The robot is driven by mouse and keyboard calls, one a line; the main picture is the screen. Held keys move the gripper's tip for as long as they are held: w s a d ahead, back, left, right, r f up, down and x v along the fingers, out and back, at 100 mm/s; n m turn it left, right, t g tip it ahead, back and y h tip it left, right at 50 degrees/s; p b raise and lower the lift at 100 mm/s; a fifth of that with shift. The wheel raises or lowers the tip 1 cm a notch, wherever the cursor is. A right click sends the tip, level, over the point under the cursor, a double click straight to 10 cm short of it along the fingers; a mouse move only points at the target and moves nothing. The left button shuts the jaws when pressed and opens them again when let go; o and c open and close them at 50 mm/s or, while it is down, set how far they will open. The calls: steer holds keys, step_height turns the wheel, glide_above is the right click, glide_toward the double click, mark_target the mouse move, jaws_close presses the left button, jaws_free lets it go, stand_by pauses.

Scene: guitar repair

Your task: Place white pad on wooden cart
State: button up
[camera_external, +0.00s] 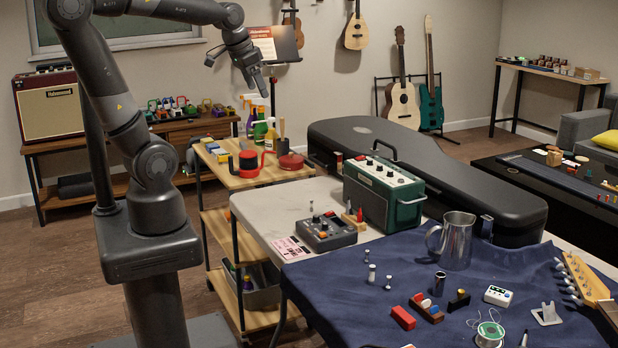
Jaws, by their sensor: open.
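The wooden cart (262,181) stands left of the work table, with wood shelves on a dark frame. Its top shelf holds small pale and yellow blocks, a black-and-yellow block, red round items and spray bottles. A small pale pad-like piece (212,147) lies at the shelf's left back; I cannot tell whether it is the white pad. A small white box with a display (498,296) lies on the blue cloth. My gripper (262,91) is open, in the air above the back of the cart, pointing down. Nothing shows between its fingers.
The table holds a green amplifier (383,190), a dark pedal unit (326,233), a black guitar case (440,172) and a metal pitcher (458,240). Several small parts lie on the blue cloth (345,290). Spray bottles (260,128) stand tall at the cart's back, below my gripper.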

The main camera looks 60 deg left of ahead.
steer(key=s+d+f+t+h, duration=0.1)
steer(key=s+d+f, duration=0.1)
steer(key=s+d, duration=0.4)
steer(key=shift+s+f, duration=0.35)
steer(key=shift+s, duration=0.4)
